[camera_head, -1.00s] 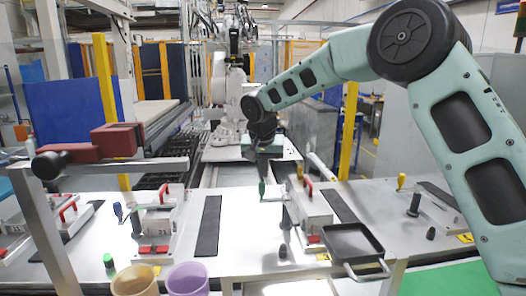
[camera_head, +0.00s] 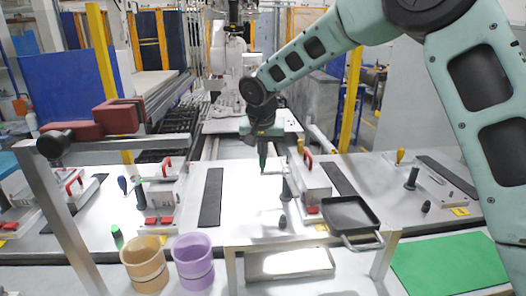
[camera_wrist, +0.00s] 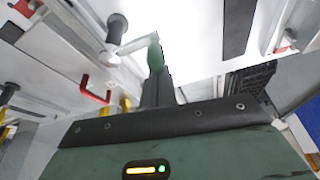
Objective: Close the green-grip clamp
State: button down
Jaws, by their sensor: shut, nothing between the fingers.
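The green grip (camera_head: 262,160) of the clamp shows just below my gripper in the head view. It also shows in the wrist view (camera_wrist: 155,52), at the fingertips. A pale lever joins it to a dark post (camera_head: 287,188) at its right in the head view; the post also shows in the wrist view (camera_wrist: 117,27). My gripper (camera_head: 263,147) points down over the grip. The fingers (camera_wrist: 156,76) are together with nothing held between them. They overlap the grip in the wrist view, and I cannot tell whether they touch it.
A block with a red handle (camera_head: 308,160) stands right of the clamp. A black tray (camera_head: 350,214) lies at the front right. A blue-grip clamp (camera_head: 122,185) stands left, and a yellow-grip one (camera_head: 400,156) right. Orange (camera_head: 145,265) and purple (camera_head: 193,262) cups stand in front.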

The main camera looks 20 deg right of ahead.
jog(key=n, duration=0.1)
jog(key=s+n, duration=0.1)
jog(key=s+n+y, duration=0.1)
jog(key=shift+s+a+n, duration=0.15)
jog(key=shift+a+n, duration=0.1)
jog(key=shift+n, duration=0.15)
jog(key=s+d+n+g+y+p, duration=0.1)
jog(key=s+d+n+y+p, duration=0.2)
jog(key=s+n+p, duration=0.3)
jog(key=shift+s+d+n+p, duration=0.35)
jog(key=shift+n+p, duration=1.15)
jog(key=shift+n, duration=0.3)
jog(key=shift+d, duration=0.2)
jog(key=shift+a, duration=0.1)
